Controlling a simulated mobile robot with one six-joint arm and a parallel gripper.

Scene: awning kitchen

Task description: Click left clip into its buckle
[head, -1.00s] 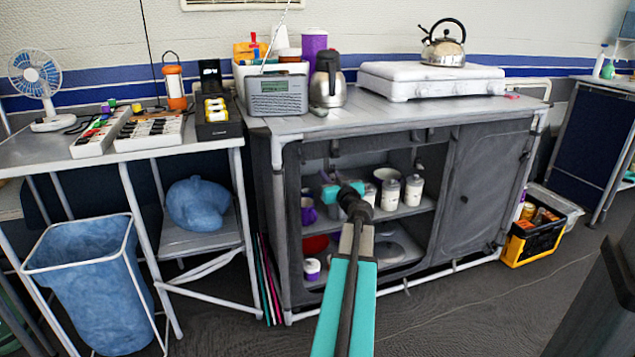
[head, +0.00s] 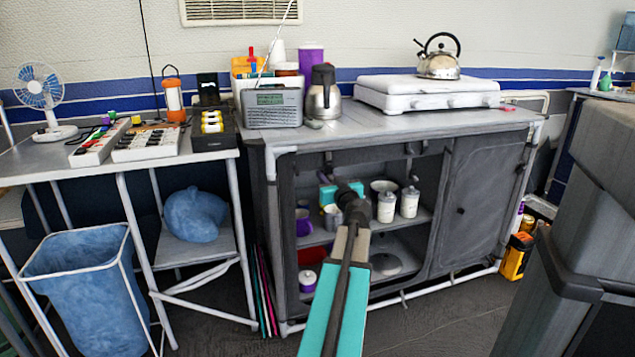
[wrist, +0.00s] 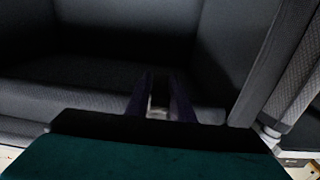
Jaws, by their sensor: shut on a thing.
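My gripper (head: 328,192) is inside the open left bay of the grey fabric cabinet (head: 440,215), near the top of the opening. The left clip (head: 327,164) hangs as a small dark piece from the top edge, right by my gripper. In the wrist view my gripper's two dark fingers (wrist: 160,84) are close together, with a small pale bit visible between them; its shape is blurred and dark. I cannot make out the buckle or whether the clip touches it. Another dark strap piece (head: 408,158) hangs further right along the same edge.
Lidded canisters (head: 387,207) and a purple mug (head: 303,223) stand on the shelf close to my gripper. The cabinet top holds a radio (head: 272,109), a steel jug (head: 323,98) and a white stove (head: 425,93). A side table with a blue-lined bin (head: 85,290) stands left.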

